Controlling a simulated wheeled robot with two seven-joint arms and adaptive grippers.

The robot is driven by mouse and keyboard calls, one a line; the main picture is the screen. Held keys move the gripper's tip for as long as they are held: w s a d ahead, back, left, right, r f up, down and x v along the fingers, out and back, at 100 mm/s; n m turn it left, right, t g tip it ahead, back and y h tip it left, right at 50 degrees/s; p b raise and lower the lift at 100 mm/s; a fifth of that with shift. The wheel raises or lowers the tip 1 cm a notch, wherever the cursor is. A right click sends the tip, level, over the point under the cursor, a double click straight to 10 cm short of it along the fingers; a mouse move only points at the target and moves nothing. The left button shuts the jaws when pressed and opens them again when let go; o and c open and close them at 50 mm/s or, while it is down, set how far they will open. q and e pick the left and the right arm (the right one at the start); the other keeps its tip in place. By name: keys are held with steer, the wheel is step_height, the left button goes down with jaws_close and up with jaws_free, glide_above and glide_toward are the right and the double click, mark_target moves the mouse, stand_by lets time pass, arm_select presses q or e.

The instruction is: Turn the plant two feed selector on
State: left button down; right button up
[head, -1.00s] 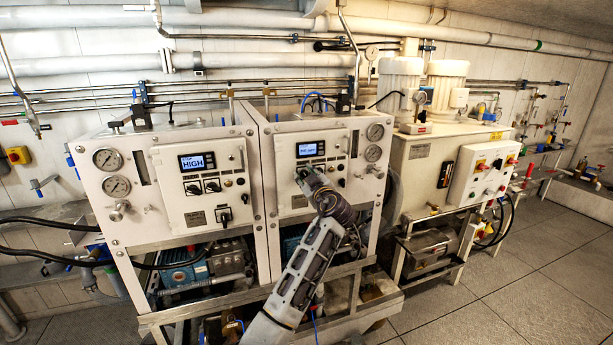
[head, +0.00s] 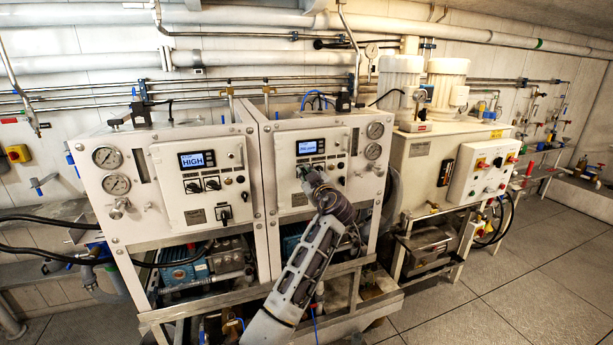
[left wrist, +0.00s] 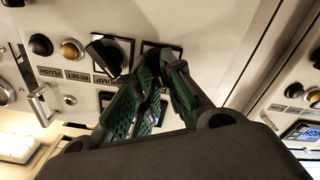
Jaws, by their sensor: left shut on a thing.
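The plant two panel (head: 287,187) is the white front of the right-hand cabinet, with a lit display (head: 310,147). My left gripper (head: 307,174) is against its lower-left part, where two selectors sit on plant one's panel. In the left wrist view the panel appears upside down. There my left gripper's green-padded fingers (left wrist: 163,72) are closed over the feed selector, whose square plate (left wrist: 151,46) shows behind the fingertips. Its knob is hidden between the fingers, so its angle cannot be seen. The black pump selector (left wrist: 106,54) is close beside them. My right gripper is not in view.
Plant one's panel (head: 176,187) stands to the left, its display reading HIGH. In the left wrist view, an amber reset button (left wrist: 72,50), a black flush button (left wrist: 41,45) and a metal handle (left wrist: 40,103) are near the fingers. Grey floor (head: 520,255) is clear at right.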

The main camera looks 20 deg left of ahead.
arm_select(q)
steer(key=shift+m, duration=0.3)
steer(key=shift+w+m+b, duration=0.1)
steer(key=shift+m+b, duration=0.55)
steer(key=shift+m, duration=1.65)
steer(key=c, duration=1.5)
jaws_free()
steer(key=shift+d, duration=0.1)
steer(key=shift+v, duration=6)
steer(key=shift+m, duration=0.4)
